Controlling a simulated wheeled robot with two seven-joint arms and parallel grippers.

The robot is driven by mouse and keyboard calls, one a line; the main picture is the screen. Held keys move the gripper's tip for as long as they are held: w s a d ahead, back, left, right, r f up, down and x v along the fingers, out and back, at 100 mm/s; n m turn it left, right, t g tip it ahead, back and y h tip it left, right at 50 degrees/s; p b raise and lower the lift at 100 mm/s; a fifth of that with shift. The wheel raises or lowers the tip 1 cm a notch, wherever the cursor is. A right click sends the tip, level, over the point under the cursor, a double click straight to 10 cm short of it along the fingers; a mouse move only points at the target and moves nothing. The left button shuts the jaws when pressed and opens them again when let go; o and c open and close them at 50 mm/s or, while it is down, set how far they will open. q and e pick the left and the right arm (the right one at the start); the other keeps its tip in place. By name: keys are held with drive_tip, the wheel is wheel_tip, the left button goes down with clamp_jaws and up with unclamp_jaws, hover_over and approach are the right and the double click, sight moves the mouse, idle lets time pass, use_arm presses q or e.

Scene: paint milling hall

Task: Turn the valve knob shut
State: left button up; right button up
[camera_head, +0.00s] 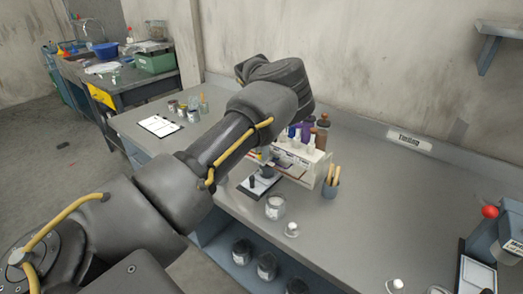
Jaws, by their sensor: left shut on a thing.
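My left arm crosses the view from the lower left, and its far end (288,82) bends over the back of the bench. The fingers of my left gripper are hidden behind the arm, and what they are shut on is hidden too. I cannot pick out the valve knob with certainty. A small dark device on a black and white base (262,185) stands just below the arm. My right gripper does not show.
A grey bench (370,215) carries a white rack of bottles (302,160), a cup of wooden sticks (331,186) and a glass jar (275,207). A blue machine with a red ball (490,212) stands at right. The bench's middle right is mostly clear.

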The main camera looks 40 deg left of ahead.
use_arm(q)
drive_tip(key=m, duration=0.3)
drive_tip(key=shift+r+p, duration=0.15)
drive_tip(key=shift+p, duration=0.2)
drive_tip(key=m+p, duration=0.1)
drive_tip(key=m, duration=0.1)
drive_tip(key=shift+r+m+p, duration=0.1)
drive_tip(key=shift+m+p, duration=0.25)
drive_tip(key=shift+m, duration=0.05)
drive_tip(key=m+p, duration=0.3)
drive_tip(key=m, duration=0.1)
drive_tip(key=shift+w+m+p, duration=0.1)
drive_tip(key=shift+m+p, duration=1.6)
drive_tip(key=shift+m, duration=0.4)
drive_tip(key=o, duration=1)
drive_tip(key=shift+f, duration=0.2)
drive_tip(key=shift+r, duration=0.1)
